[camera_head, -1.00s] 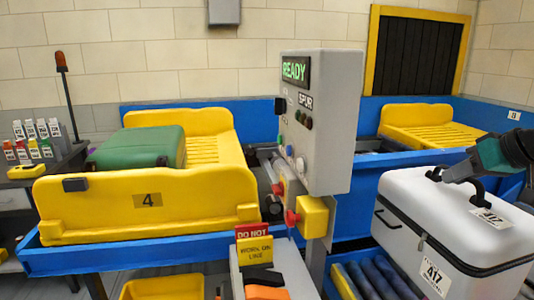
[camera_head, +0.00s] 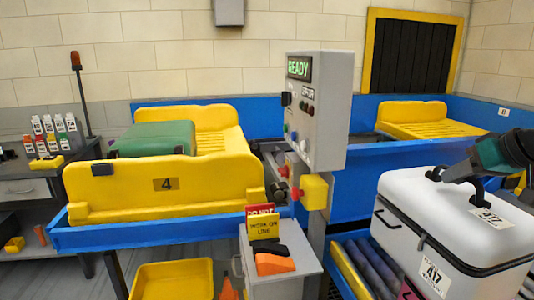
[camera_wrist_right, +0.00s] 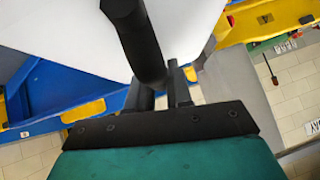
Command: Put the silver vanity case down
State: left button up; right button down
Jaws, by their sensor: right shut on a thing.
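The silver vanity case (camera_head: 440,215) is a pale box with a dark seam, a black top handle and tags reading 417. It is at the right of the head view, upright, in front of the blue conveyor frame. My right gripper (camera_head: 480,180) is shut on its top handle. In the right wrist view the dark handle (camera_wrist_right: 140,40) runs up from the jaws, and the case's pale surface (camera_wrist_right: 70,30) fills the upper left. The head view does not show clearly whether the case's underside touches anything. My left gripper is not in view.
A yellow tray (camera_head: 120,210) marked 4 holds a green case (camera_head: 155,139) on the blue conveyor at left. Another yellow tray (camera_head: 430,122) stands at back right. A grey control box (camera_head: 320,110) reading READY stands between. Rollers (camera_head: 375,265) lie left of the silver case. A yellow bin (camera_head: 172,280) is low in front.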

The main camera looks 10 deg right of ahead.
jog(key=s+a+f+m, duration=0.1)
jog(key=s+a+f, duration=0.2)
jog(key=a+f, duration=0.2)
jog(key=s+a+f+m+h, duration=0.1)
jog(key=s+a+f, duration=0.3)
jog(key=a, duration=0.8)
jog(key=s+a+f+m+h, duration=0.1)
jog(key=s+a+f, duration=0.3)
jog(key=a+f, duration=0.3)
jog(key=shift+a+t, duration=0.3)
jog(key=shift+a, duration=0.9)
jog(key=shift+s, duration=0.1)
jog(key=shift+h, duration=0.3)
jog(key=f+b, duration=0.4)
jog(key=shift+d, duration=0.2)
